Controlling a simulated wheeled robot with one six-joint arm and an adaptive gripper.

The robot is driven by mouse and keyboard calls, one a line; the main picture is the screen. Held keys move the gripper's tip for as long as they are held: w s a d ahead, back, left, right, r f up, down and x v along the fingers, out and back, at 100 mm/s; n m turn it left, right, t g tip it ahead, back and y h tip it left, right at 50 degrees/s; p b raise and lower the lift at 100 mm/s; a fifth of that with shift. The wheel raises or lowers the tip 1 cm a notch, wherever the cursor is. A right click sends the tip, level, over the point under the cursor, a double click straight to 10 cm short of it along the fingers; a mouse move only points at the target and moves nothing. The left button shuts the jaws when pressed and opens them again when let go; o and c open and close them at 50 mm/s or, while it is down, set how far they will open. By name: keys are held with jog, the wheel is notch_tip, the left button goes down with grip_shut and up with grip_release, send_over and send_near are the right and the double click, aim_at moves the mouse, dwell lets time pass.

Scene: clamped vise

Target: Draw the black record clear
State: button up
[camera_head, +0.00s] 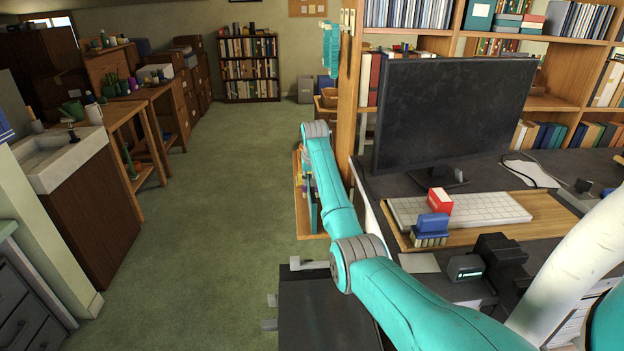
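I cannot make out the black record in this view. My teal arm reaches from the lower right up to a grey joint at the middle of the picture, in front of the end of the desk and bookcase. The end of the arm beyond that joint is hidden, so my gripper does not show. Behind the arm, a low wooden shelf (303,221) holds some upright coloured items, mostly covered by the arm. I cannot tell whether a record is among them. No vise can be clearly picked out.
The dark desk (395,186) at right carries a monitor (450,110), a white keyboard (475,208), a red box (439,200), a blue brush-like block (432,225) and a black device (497,255). A tall bookcase (348,90) stands behind. Green floor (220,190) lies open at left, beside a sink cabinet (85,210).

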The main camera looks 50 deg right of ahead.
grip_shut()
jog(key=shift+r, duration=0.1)
notch_tip(320, 180, up, 15)
jog(key=shift+r, duration=0.15)
dwell(2.3)
